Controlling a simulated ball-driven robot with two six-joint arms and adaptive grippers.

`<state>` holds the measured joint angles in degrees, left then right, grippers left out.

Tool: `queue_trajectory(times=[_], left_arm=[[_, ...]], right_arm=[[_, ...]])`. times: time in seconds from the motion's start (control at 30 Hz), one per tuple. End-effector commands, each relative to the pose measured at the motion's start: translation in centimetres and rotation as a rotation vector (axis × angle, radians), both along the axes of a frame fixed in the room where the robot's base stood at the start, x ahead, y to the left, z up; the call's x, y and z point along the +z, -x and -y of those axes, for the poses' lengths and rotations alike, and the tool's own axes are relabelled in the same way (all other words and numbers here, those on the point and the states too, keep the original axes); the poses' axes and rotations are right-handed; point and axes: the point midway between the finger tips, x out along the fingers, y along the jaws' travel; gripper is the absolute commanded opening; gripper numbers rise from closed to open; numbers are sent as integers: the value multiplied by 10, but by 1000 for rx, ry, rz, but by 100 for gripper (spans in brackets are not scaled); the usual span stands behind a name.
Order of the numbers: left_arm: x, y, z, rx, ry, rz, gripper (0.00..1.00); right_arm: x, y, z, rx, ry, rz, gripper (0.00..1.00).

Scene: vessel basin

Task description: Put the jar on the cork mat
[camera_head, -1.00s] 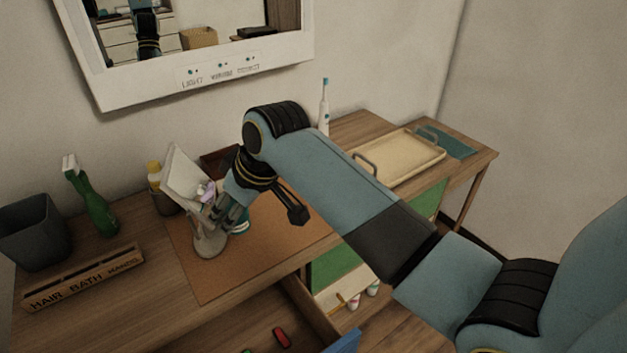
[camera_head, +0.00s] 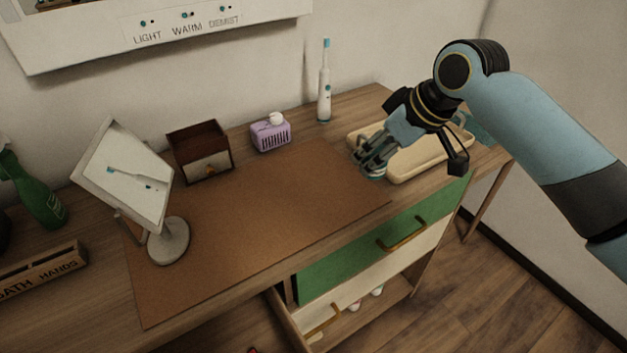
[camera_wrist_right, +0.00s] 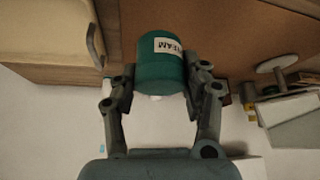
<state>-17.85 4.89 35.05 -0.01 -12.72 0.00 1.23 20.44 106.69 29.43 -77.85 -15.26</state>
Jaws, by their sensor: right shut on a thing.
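The teal jar (camera_wrist_right: 160,66) with a white label is held between the two fingers of my right gripper (camera_wrist_right: 158,88) in the wrist view. In the head view my right gripper (camera_head: 371,168) is at the right end of the cork mat, by the tray's left front corner. There the fingers mostly hide the jar, and its height over the surface is hard to tell. The brown cork mat (camera_head: 260,205) lies flat on the wooden counter, and its middle is bare. It also shows in the wrist view (camera_wrist_right: 245,28). My left gripper is not in view.
A round-based mirror (camera_head: 168,243) stands on the mat's left part. A beige tray (camera_head: 410,165) lies right of the mat. A drawer (camera_head: 330,325) is open below.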

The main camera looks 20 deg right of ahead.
Motion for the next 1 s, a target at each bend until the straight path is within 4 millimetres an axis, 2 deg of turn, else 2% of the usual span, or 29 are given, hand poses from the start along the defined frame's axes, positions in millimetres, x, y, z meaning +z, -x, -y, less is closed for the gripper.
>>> queue_trajectory(times=[0.03, 0.13, 0.33, 0.47, 0.7, 1.0], left_arm=[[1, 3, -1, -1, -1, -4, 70], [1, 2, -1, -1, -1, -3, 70], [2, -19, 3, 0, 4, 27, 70], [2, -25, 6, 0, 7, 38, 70], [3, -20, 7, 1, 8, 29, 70], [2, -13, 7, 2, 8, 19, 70]], right_arm=[[-6, -13, -10, -1, -9, 0, 11], [-21, -34, -21, 0, -6, -1, 11], [-42, -63, -35, 0, -1, 0, 11], [-48, -69, -38, 1, 1, -1, 11], [-82, -68, -38, 1, 0, -2, 11], [-86, -69, -37, 1, 2, 1, 11]])
